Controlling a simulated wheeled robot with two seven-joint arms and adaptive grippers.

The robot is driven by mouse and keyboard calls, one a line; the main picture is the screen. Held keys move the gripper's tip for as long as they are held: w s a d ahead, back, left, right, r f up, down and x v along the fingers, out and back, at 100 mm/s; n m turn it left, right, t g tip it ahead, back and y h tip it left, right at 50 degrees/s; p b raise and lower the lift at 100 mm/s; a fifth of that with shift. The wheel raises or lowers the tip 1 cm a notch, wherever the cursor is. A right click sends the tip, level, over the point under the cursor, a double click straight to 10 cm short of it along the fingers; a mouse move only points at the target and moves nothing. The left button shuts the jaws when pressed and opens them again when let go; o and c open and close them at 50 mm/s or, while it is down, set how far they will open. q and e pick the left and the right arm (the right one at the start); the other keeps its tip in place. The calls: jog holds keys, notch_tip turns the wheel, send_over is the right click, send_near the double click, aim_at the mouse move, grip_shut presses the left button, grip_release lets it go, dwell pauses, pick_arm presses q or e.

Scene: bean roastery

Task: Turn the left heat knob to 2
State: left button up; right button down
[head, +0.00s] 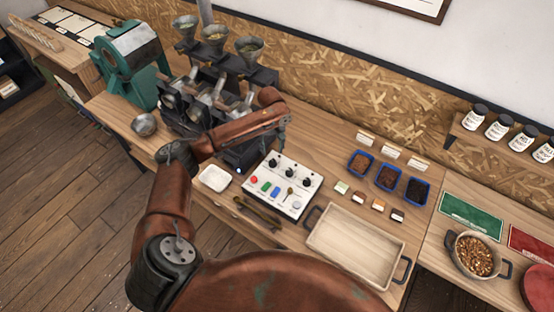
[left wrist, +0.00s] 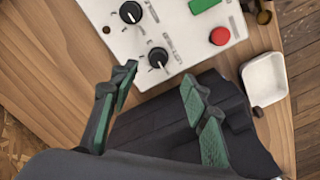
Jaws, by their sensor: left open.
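The white control panel (head: 296,205) lies on the bench, with black knobs along its far side. The left heat knob (head: 272,162) is the one nearest the panel's left edge. In the left wrist view this knob (left wrist: 158,57) has a white pointer mark; I cannot read its setting. A second knob (left wrist: 131,12) shows beyond it. My left gripper (head: 284,132) is above and behind the panel's left end. In the wrist view its green fingers (left wrist: 158,78) are spread and empty, with the left knob just beyond the gap, apparently untouched. My right gripper is out of view.
The red button (left wrist: 220,36) and green button sit on the panel's front side. A small white dish (head: 214,178) stands left of the panel. Dark roaster machinery (head: 240,155) is close beside my left gripper. A wooden tray (head: 355,247) and blue bins (head: 388,177) lie to the right.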

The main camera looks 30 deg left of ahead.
aim_at(273, 161)
pick_arm(q)
jog(key=shift+w+f+b, duration=0.15)
jog(key=shift+f+b, duration=0.3)
jog(key=shift+f, duration=0.3)
jog(key=shift+w+f, duration=0.1)
jog(key=shift+f, duration=0.2)
notch_tip(273, 161, down, 6)
jog(key=shift+a+r, duration=0.1)
jog(key=shift+f, duration=0.6)
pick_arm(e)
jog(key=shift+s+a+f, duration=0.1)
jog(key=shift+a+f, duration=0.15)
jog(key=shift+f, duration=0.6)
pick_arm(q)
jog(key=shift+c, duration=0.5)
jog(key=c, duration=1.1)
jog(key=shift+o, duration=0.2)
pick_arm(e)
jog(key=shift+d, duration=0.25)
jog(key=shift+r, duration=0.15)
